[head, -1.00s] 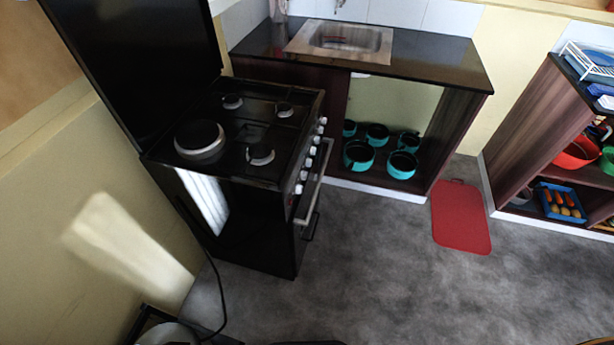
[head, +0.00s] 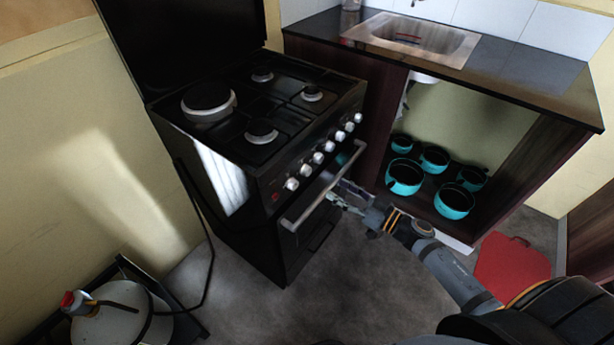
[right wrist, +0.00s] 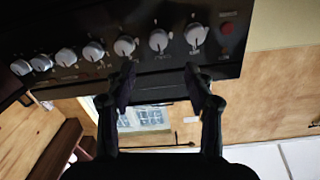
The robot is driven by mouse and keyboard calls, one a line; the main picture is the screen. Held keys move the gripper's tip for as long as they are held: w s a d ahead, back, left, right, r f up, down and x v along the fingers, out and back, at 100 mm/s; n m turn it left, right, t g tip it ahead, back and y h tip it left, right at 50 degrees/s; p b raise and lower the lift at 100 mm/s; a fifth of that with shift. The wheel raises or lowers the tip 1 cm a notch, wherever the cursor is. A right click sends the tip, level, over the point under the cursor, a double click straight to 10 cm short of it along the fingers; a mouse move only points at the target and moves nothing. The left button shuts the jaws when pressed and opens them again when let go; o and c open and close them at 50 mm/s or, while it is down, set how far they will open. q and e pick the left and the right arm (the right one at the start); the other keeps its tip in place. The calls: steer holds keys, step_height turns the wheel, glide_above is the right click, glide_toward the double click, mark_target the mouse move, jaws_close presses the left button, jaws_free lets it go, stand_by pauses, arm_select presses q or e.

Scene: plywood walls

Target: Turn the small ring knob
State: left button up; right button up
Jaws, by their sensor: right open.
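The black stove stands left of centre in the head view, with a row of several white knobs (head: 318,158) along its front panel. The knobs show across the top of the right wrist view (right wrist: 125,46); I cannot tell which one is the small ring's. Four-ring cooktop aside, one small ring (head: 312,93) is visible near the panel. My right gripper (head: 338,198) is in front of the stove, near the oven handle. In the right wrist view its fingers (right wrist: 158,74) are apart and empty, below the second knob (right wrist: 158,40) from the red button. My left gripper is out of view.
The oven handle (head: 322,188) juts out below the knobs. A sink counter (head: 520,75) stands to the right, with turquoise pots (head: 454,202) beneath. A red mat (head: 512,262) lies on the floor.

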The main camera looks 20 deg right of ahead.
mark_target(309, 172)
steer(key=x, duration=1)
steer(key=shift+w+d, duration=0.1)
steer(key=shift+w, duration=0.1)
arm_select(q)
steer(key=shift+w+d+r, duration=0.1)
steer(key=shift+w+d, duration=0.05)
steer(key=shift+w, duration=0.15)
arm_select(e)
steer(key=shift+c, duration=1.1)
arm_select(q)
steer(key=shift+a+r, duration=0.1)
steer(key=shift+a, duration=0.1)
arm_select(e)
jaws_close()
